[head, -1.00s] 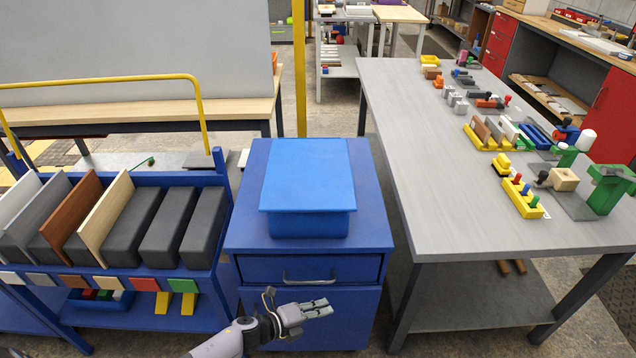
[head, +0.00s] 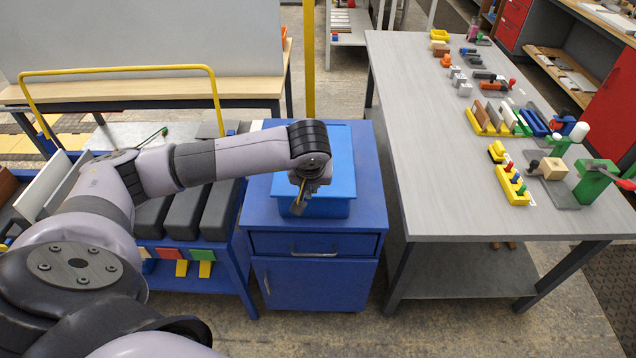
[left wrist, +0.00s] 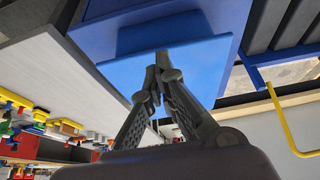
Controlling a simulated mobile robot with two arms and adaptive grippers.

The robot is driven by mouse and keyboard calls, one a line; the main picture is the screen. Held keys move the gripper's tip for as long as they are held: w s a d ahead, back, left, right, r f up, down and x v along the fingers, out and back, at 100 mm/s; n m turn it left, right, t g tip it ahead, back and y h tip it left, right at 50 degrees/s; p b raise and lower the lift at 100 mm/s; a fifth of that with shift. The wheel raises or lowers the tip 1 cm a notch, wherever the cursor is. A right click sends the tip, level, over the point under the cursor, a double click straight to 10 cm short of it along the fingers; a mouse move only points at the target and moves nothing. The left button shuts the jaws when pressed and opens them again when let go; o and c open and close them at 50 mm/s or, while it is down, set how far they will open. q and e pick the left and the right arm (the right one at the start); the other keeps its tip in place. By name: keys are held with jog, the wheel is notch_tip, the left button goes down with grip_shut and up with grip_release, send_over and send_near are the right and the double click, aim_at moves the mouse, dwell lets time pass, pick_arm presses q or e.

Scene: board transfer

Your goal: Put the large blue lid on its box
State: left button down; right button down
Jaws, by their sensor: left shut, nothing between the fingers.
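The large blue lid (head: 342,160) lies flat on top of its blue box (head: 328,208) in the head view, its edge overhanging the box's front. My left forearm covers part of the lid. My left gripper (head: 299,212) points down in front of the lid's left part, shut and empty. In the left wrist view the lid (left wrist: 195,75) and the box (left wrist: 150,38) appear upside down, with the shut fingertips (left wrist: 161,62) overlapping the lid. I cannot tell whether the fingertips touch it. My right gripper is not in view.
The box stands on a blue cabinet (head: 372,200). A grey table (head: 430,150) with several small parts stands to the right. A rack with dark grey bins (head: 183,212) stands to the left, partly under my arm. A yellow post (head: 309,70) rises behind the cabinet.

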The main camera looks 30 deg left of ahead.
pick_arm(q)
jog(key=shift+w+a+f+b, duration=0.6)
jog(key=shift+w+f+b, duration=0.45)
jog(key=shift+f, duration=0.15)
jog(key=shift+w+a+f+b, duration=0.55)
jog(key=shift+w+f+b, duration=0.35)
jog(key=shift+f+b, duration=0.2)
jog(key=shift+w+a+f+b, duration=0.6)
jog(key=shift+w+f+b, duration=0.4)
jog(key=shift+f, duration=0.25)
jog(key=shift+s, duration=0.1)
jog(key=shift+s+d+r, duration=0.1)
jog(key=shift+s+d, duration=0.2)
jog(key=shift+s, duration=0.2)
jog(key=shift+s+d, duration=0.3)
jog(key=shift+s, duration=0.2)
notch_tip(320, 180, up, 7)
jog(key=p, duration=0.4)
send_over(313, 195)
jog(key=shift+s+d, duration=0.3)
jog(key=shift+s, duration=0.05)
